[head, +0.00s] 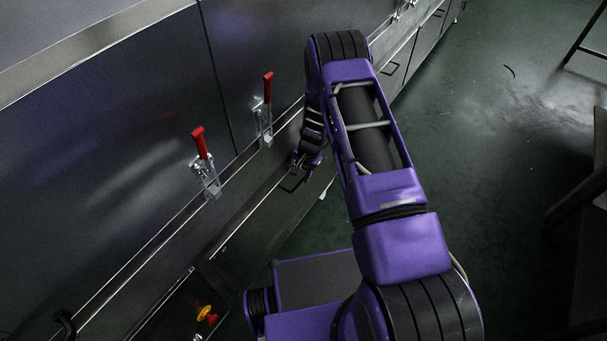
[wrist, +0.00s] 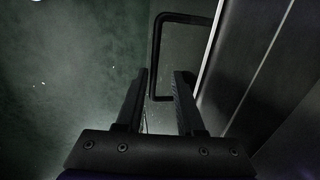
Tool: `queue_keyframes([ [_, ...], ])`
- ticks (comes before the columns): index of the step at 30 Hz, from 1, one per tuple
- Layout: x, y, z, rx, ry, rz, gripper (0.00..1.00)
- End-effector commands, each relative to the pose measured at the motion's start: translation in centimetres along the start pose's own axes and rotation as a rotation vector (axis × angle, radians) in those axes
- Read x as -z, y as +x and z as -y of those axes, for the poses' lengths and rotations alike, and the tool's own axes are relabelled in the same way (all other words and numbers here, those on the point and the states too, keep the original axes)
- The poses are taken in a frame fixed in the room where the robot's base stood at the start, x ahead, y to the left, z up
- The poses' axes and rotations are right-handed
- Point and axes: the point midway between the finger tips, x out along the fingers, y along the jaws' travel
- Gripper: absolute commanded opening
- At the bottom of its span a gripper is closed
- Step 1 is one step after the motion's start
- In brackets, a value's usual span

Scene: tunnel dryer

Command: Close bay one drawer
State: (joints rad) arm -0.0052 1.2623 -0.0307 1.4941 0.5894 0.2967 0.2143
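The bay one drawer appears to be the metal front (head: 262,222) low on the dryer, beside my gripper; the frames do not label it. In the wrist view the handle (wrist: 156,55) stands off the metal front (wrist: 235,55) at right. The two fingers of my gripper (wrist: 162,80) are apart, with the handle's near end between or just beyond the tips. I cannot tell whether they touch it. My arm hides part of the drawer, and how far it stands out is unclear.
Two red-handled toggle clamps (head: 204,165) (head: 266,105) stand on the dryer's ledge. A red and yellow knob (head: 206,315) is at the lower left. A dark table or bench (head: 580,195) is at the right. The green floor (head: 480,130) between is open.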

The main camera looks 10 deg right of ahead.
Motion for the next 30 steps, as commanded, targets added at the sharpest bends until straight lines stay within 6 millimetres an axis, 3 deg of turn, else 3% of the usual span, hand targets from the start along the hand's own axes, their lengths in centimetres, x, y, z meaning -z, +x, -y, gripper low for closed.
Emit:
queue_keyframes([
  [19, 0.0, -0.3, -0.2, -0.004, 0.001, 0.003, 0.42],
  [23, 0.1, -2.0, -0.2, -0.003, 0.002, 0.001, 0.42],
  [30, 0.1, -7.7, -0.1, -0.002, 0.001, 0.001, 0.42],
])
